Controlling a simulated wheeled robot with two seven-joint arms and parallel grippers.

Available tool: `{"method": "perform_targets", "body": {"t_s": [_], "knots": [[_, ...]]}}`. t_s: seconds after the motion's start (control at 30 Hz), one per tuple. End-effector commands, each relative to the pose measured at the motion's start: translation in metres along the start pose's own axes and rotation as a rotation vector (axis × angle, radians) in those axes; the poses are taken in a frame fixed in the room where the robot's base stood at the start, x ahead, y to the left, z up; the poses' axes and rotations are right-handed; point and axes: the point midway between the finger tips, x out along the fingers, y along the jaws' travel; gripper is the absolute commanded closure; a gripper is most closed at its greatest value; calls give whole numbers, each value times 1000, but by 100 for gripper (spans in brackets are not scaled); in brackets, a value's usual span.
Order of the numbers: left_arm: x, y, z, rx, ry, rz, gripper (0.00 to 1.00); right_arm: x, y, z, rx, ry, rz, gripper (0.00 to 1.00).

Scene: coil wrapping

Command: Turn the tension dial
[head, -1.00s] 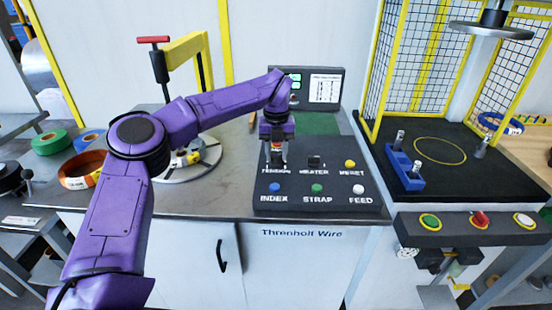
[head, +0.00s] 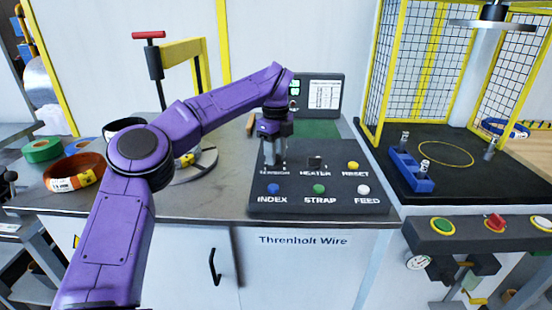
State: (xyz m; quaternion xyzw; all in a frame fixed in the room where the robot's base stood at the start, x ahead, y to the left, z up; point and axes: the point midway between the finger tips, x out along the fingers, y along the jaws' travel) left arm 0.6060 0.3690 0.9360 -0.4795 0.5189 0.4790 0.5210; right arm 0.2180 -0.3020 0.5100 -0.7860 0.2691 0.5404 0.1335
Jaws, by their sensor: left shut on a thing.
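The dark control panel (head: 334,203) stands on the bench with labels for tension, heater, reset, index, strap and feed. My left gripper (head: 274,164) points down at the panel's upper left, above the partly covered tension label (head: 275,173). It is shut on the tension dial, which its fingers and wrist hide almost fully. How far the dial is turned cannot be seen. My right gripper is not in view.
To the right of the gripper are the black heater switch (head: 315,163) and yellow reset button (head: 353,165). Blue index (head: 273,189), green strap (head: 319,188) and white feed (head: 363,190) buttons line the front. A screen (head: 322,92) stands behind.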

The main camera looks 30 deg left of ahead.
Motion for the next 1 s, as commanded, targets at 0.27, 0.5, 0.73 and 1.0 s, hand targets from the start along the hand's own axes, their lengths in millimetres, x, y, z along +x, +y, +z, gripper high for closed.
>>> {"method": "perform_targets", "body": {"t_s": [0.27, 0.5, 0.73, 1.0], "knots": [[3, 0, 2, -91, -5, 3, 94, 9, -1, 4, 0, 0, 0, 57], [3, 0, 2, -111, -4, 5, 94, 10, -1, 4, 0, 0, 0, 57], [3, 1, 2, -111, -4, 6, 94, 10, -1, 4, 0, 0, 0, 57], [2, 0, 1, -110, -2, 4, 38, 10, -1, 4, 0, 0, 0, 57]]}}
